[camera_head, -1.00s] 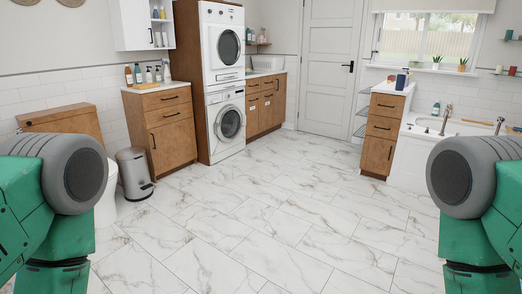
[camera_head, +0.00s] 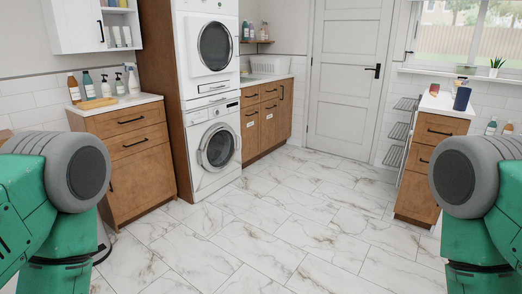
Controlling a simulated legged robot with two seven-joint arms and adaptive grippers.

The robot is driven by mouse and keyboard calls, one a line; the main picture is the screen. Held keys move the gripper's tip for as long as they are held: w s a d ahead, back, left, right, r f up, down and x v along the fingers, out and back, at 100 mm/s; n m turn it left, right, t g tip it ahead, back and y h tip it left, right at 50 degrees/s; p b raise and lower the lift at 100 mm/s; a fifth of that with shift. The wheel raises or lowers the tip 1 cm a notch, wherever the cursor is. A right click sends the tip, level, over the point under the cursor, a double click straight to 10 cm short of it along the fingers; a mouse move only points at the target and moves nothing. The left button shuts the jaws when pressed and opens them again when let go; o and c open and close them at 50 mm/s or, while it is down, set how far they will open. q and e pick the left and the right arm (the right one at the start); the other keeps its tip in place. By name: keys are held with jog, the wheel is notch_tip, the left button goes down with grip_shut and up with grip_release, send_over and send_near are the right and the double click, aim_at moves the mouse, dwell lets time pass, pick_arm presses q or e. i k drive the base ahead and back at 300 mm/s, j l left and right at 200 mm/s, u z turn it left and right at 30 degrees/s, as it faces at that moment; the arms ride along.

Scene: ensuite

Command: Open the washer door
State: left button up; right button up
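Two white front-loading machines are stacked in a wooden cabinet at the centre left. The lower one, the washer (camera_head: 196,172), has a round door (camera_head: 218,146) with a grey ring and dark glass; it looks shut. The upper machine (camera_head: 187,75) has a round dark door (camera_head: 216,46), also shut. Both are well ahead of me, across the floor. Neither of my grippers shows; only green and grey parts of my arms are visible at the left and right edges.
A wooden cabinet (camera_head: 148,175) with bottles on top stands left of the washer. A low counter (camera_head: 268,119) runs to its right, towards a closed white door (camera_head: 344,80). A drawer unit (camera_head: 418,185) stands at right. The marble floor (camera_head: 270,230) between is clear.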

aim_at(201, 153)
jog(key=i, duration=2.45)
jog(key=i+z, duration=0.1)
jog(key=i, duration=0.4)
jog(key=i+j, duration=0.1)
jog(key=i, duration=0.4)
jog(key=i+z, duration=0.15)
jog(key=i, duration=0.35)
jog(key=i+j, duration=0.2)
jog(key=i, duration=0.3)
jog(key=i+j+z, duration=0.15)
jog(key=i, duration=0.35)
